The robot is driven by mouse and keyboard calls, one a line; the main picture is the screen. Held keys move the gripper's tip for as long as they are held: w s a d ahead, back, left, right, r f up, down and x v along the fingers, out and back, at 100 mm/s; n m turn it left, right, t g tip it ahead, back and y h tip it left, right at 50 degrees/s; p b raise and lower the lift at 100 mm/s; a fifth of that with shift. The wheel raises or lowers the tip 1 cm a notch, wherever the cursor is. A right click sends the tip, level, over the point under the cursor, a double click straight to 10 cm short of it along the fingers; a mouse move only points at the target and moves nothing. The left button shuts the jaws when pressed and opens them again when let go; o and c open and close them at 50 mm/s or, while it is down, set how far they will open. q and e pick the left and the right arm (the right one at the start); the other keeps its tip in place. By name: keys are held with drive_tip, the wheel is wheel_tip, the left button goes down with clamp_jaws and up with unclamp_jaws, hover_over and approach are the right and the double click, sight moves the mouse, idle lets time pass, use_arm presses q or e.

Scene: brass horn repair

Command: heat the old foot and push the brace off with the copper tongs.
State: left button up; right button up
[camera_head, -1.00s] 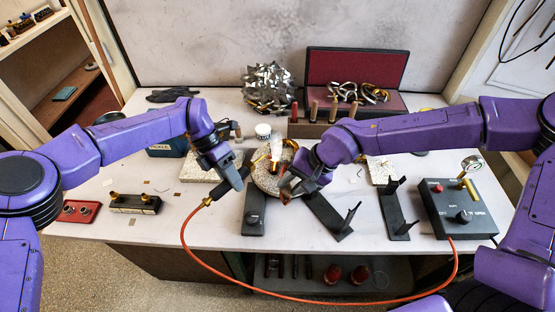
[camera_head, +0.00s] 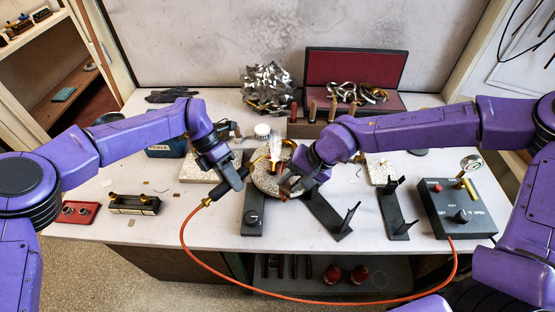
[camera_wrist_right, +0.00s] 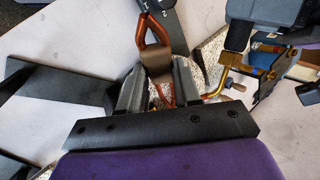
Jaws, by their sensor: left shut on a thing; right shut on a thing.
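My left gripper (camera_head: 234,180) is shut on the torch (camera_head: 207,200), which has an orange hose and a thin brass neck. A white and orange flame (camera_head: 276,152) shows over the round soldering stand (camera_head: 262,182). My right gripper (camera_head: 292,184) is close beside the stand, shut on the copper tongs; they show between its fingers in the right wrist view (camera_wrist_right: 152,32). A bent brass tube (camera_wrist_right: 217,83) is right of the fingers there. The brace and old foot cannot be made out clearly; the right gripper and flame cover much of that spot.
The orange hose (camera_head: 300,298) loops in front of the table to the grey control box (camera_head: 457,210) at right. Black stands (camera_head: 395,215) are right of the work. A wooden tool rack (camera_head: 312,130) and red-lined case (camera_head: 355,70) are behind. A red tray (camera_head: 76,212) is at left.

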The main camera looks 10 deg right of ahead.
drive_tip(key=shift+w+d, duration=0.2)
drive_tip(key=shift+w, duration=0.55)
drive_tip(key=s+r, duration=0.2)
drive_tip(key=r, duration=0.1)
drive_tip(key=s+a+r, duration=0.1)
drive_tip(key=s+r, duration=0.2)
drive_tip(key=shift+a, duration=0.15)
drive_tip(key=shift+w, duration=0.1)
use_arm(q)
drive_tip(key=shift+r, duration=0.1)
use_arm(e)
drive_tip(key=shift+r, duration=0.1)
